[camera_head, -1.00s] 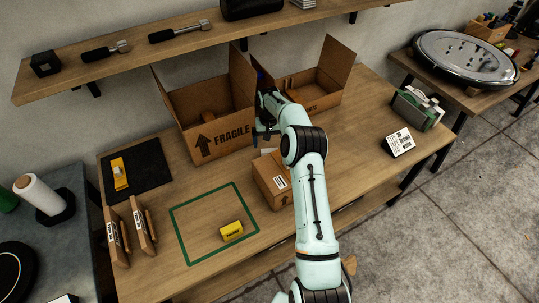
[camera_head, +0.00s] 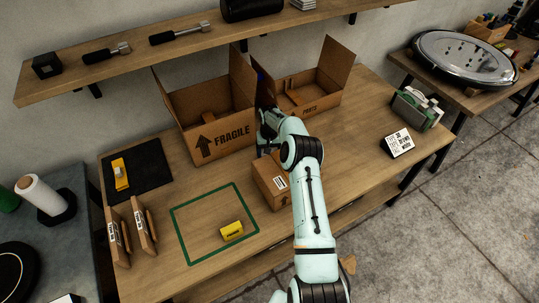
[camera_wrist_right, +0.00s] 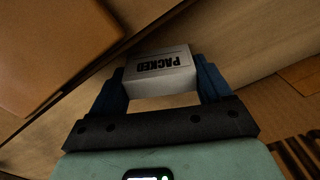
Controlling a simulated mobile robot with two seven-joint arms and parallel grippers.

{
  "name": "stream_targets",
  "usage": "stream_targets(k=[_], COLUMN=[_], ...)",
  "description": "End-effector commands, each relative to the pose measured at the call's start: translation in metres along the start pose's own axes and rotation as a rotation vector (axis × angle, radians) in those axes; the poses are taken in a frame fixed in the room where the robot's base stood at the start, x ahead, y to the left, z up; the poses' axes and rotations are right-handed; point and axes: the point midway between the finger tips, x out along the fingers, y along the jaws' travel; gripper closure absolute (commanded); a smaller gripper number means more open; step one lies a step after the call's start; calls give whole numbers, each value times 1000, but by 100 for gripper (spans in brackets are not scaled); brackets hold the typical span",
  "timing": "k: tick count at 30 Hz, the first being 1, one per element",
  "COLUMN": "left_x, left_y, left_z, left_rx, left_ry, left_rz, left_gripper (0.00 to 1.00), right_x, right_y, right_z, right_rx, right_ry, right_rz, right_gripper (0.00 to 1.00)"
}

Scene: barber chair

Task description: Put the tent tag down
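The white tent tag, lettered PACKED, shows in the right wrist view (camera_wrist_right: 160,72) between the two dark blue fingers of my right gripper (camera_wrist_right: 162,82). It fills the gap from finger to finger, and its lettering is upside down there. In the head view, my right gripper (camera_head: 268,147) is low, just behind the small closed cardboard box (camera_head: 270,182) and in front of the gap between two open boxes. The tag is hidden there by the gripper and the box. Whether it touches the table cannot be told. My left gripper is not in view.
The FRAGILE box (camera_head: 222,138) and the PARTS box (camera_head: 318,103) stand open behind the gripper. A yellow tag (camera_head: 232,231) sits inside a green outline (camera_head: 190,262). A white card (camera_head: 398,143) and a tape dispenser (camera_head: 418,108) stand right. The table right of the arm is mostly clear.

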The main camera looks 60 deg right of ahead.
Motion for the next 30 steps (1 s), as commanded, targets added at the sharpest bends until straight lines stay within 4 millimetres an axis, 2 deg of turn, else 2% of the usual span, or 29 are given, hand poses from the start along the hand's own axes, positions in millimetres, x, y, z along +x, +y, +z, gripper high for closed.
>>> stream_targets(k=[1, 2, 4, 5, 11, 14, 17, 20, 30], left_x=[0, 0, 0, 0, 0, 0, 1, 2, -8], left_y=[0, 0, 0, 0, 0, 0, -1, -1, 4], left_z=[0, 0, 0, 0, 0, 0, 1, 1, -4], left_rx=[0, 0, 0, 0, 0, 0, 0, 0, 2], left_ry=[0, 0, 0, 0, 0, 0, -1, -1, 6], left_rz=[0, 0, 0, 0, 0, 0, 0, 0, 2], left_gripper=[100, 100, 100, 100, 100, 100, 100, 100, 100], right_x=[0, 0, 0, 0, -2, -9, -26, -50, -148], right_y=[0, 0, 0, 0, 0, 0, 0, 0, -1], right_z=[0, 0, 0, 0, 0, 0, -1, -1, -1], right_rx=[0, 0, 0, 0, 0, -1, -1, -1, 0], right_ry=[0, 0, 0, 0, 0, 1, 4, 5, 5], right_rz=[0, 0, 0, 0, 0, 0, 1, 1, 0], right_gripper=[42, 50, 50, 55, 55, 55, 55, 55, 55])
